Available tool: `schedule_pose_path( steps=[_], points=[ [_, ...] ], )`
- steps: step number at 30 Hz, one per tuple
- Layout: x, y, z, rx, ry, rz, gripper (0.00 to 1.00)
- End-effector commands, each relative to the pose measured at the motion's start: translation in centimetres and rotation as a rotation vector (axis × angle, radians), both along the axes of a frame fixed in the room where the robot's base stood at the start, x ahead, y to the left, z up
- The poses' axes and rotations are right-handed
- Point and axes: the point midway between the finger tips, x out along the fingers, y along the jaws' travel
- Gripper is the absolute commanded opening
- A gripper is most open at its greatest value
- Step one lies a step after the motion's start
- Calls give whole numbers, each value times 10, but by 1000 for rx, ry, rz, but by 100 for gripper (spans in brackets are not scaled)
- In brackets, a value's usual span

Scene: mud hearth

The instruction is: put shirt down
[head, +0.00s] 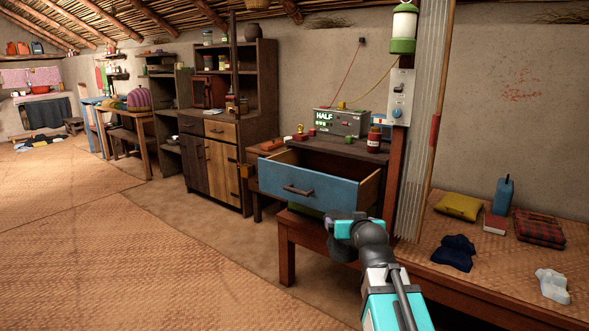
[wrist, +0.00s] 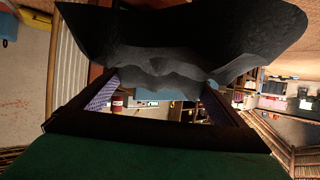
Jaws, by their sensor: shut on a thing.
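A dark grey-black cloth, which looks like the shirt (wrist: 180,45), fills the top of the wrist view and hangs in folds at my fingertips. My gripper (wrist: 160,85) is shut on it. In the head view my gripper (head: 338,232) is in front of the open blue drawer, above the left end of the bench. The arm hides part of the bench there, and I cannot make out the held cloth clearly from the head. A separate navy cloth (head: 455,252) lies crumpled on the woven bench top (head: 475,284).
The blue drawer (head: 310,190) stands pulled out from the dark cabinet.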

Motion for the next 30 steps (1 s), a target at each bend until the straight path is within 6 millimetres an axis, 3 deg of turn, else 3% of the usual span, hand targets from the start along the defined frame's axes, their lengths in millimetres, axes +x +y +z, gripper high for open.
schedule_pose_path(
  steps=[1,30],
  points=[
    [0,0,14,0,-2,0,63],
    [0,0,129,0,-2,1,63]
  ],
)
